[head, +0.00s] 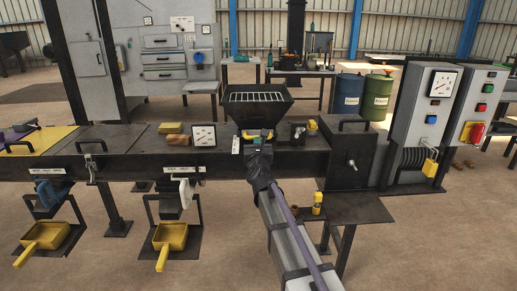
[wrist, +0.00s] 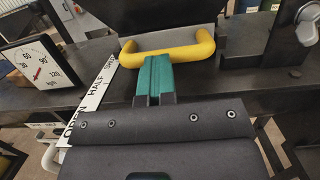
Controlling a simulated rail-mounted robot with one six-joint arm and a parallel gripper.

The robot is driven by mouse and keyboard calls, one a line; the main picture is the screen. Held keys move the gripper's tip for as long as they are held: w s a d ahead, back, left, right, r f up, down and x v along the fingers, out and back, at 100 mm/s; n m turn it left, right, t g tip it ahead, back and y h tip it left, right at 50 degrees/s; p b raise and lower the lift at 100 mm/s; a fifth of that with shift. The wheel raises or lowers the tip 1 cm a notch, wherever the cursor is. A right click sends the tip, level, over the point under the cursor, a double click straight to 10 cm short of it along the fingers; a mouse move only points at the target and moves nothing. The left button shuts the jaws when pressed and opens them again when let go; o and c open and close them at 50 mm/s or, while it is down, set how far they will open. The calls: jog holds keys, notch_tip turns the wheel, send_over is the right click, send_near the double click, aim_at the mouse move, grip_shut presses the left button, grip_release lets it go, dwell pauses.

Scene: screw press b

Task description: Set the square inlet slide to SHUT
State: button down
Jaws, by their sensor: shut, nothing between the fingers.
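The inlet slide has a yellow handle (wrist: 168,46), with a strip of grey plate (wrist: 205,37) showing behind it, under the dark hopper. The handle also shows in the head view (head: 258,136). A white scale (wrist: 97,85) to its left reads OPEN near me, HALF in the middle and, partly blurred, SHUT at the far end. The handle stands about level with the far, SHUT end. My gripper (wrist: 155,62) has its teal fingers together, tips at the near side of the handle's bar, not around it. I cannot tell whether they touch. In the head view my gripper (head: 259,148) covers the handle's front.
The hopper (head: 258,103) rises right behind the handle. A dial gauge (head: 203,135) stands to the left on the bench; in the wrist view it is the dial (wrist: 37,72). A valve-like fitting (head: 298,132) is to the right.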

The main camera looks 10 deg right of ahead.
jog(key=shift+w+r, duration=0.2)
jog(key=shift+w, duration=0.15)
jog(key=b+v, duration=0.2)
jog(key=v, duration=1.2)
jog(key=shift+s+f, duration=0.25)
jog(key=shift+s, duration=0.1)
jog(key=shift+a, duration=0.1)
